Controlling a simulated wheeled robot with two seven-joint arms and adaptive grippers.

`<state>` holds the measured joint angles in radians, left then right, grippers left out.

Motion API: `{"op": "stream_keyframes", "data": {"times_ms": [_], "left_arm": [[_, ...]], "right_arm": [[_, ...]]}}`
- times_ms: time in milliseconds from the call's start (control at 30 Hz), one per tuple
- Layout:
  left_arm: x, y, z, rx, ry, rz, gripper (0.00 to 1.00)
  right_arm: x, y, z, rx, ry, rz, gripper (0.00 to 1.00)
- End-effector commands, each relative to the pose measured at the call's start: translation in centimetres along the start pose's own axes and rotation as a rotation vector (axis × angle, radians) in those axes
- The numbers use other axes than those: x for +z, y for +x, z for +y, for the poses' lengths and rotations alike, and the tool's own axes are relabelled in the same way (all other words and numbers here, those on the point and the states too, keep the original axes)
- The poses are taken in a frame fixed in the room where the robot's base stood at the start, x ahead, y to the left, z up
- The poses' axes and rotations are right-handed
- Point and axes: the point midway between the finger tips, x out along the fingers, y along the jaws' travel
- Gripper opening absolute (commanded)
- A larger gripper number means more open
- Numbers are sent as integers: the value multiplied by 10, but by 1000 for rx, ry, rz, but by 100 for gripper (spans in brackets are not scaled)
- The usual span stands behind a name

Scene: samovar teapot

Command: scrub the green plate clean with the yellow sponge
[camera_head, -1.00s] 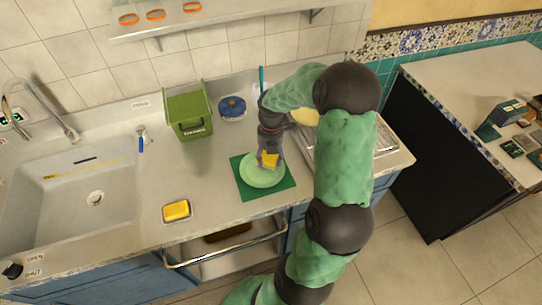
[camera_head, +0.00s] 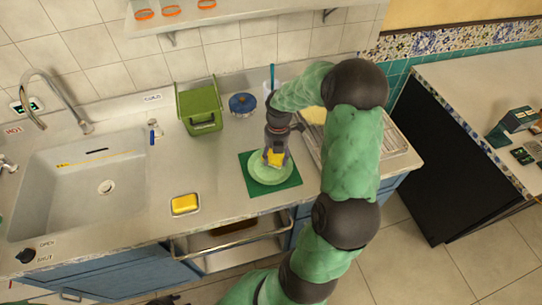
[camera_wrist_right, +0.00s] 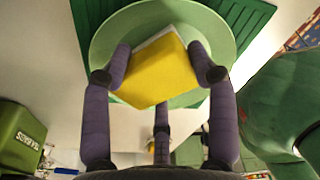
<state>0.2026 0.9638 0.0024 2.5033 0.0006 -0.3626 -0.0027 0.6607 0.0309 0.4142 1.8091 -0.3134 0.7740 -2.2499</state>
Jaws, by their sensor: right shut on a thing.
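My right gripper (camera_head: 275,156) is shut on a yellow sponge (camera_head: 277,159), just above or against the green plate (camera_head: 270,178). I cannot tell for sure whether the sponge touches it. The plate lies on a dark green square mat (camera_head: 291,187) on the counter. In the right wrist view the fingers (camera_wrist_right: 160,72) grip the sponge (camera_wrist_right: 150,78) from both sides, with its pale layer toward the plate (camera_wrist_right: 103,48). The sponge and fingers hide the plate's middle. A dark shape at the head view's bottom edge may be my left gripper; its jaws are not readable.
A second yellow sponge (camera_head: 185,203) lies in a small dish left of the mat. A green bin (camera_head: 200,106) and a blue lidded pot (camera_head: 243,103) stand behind. A drying rack (camera_head: 395,140) is at the right, the sink (camera_head: 75,195) at the left. Counter between dish and mat is clear.

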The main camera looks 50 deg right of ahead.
Motion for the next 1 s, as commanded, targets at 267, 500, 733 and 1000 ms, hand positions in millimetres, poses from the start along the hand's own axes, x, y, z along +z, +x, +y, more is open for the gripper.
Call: {"op": "stream_keyframes", "data": {"times_ms": [267,500,733,1000], "left_arm": [[0,-4,1,0,0,0,40],[0,-4,1,0,0,0,40],[1,-15,5,0,0,0,40],[1,-34,12,0,0,0,40]], "right_arm": [[12,-1,-10,1,2,-1,32],[12,-1,-10,0,1,-1,32],[10,-15,-10,1,0,-1,32],[8,-38,-10,1,0,-1,32]]}}
